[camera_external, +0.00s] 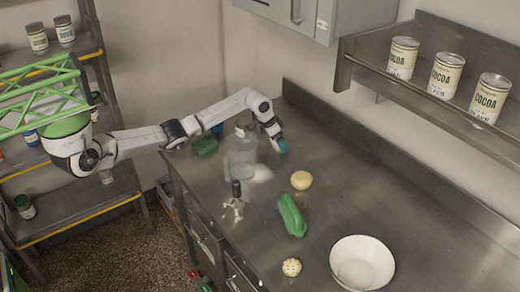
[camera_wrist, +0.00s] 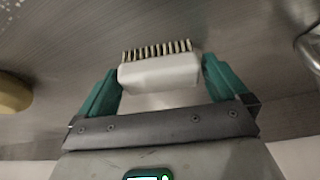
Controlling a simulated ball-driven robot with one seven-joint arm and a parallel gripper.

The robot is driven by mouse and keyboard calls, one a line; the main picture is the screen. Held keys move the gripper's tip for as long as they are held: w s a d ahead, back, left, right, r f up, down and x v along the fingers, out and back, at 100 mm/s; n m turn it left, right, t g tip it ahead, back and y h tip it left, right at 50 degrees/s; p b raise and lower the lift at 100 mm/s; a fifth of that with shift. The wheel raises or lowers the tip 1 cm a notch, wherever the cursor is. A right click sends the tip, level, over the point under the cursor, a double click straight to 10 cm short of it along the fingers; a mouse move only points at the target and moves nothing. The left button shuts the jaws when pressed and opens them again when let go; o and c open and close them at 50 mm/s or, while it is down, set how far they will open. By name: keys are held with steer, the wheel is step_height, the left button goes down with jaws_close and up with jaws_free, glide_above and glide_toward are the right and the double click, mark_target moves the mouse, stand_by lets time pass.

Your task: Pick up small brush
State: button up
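In the wrist view, the small brush (camera_wrist: 160,72) is a white block with a row of tan bristles along its far edge. It lies between the two teal fingertips of my gripper (camera_wrist: 160,80), one at each end. The fingers are close against its ends; whether they press on it I cannot tell. In the external view, my gripper (camera_external: 281,145) is low at the back of the steel counter (camera_external: 330,200). The brush cannot be made out there.
A clear glass jar (camera_external: 240,155) stands left of my gripper. A dark-handled metal tool (camera_external: 236,200), a round tan item (camera_external: 301,180), a green vegetable (camera_external: 291,215) and a white bowl (camera_external: 345,258) sit nearer. Cocoa cans (camera_external: 446,75) stand on the wall shelf.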

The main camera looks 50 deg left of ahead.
steer(key=c, duration=0.8)
steer(key=shift+o, duration=0.2)
steer(key=shift+r, duration=0.1)
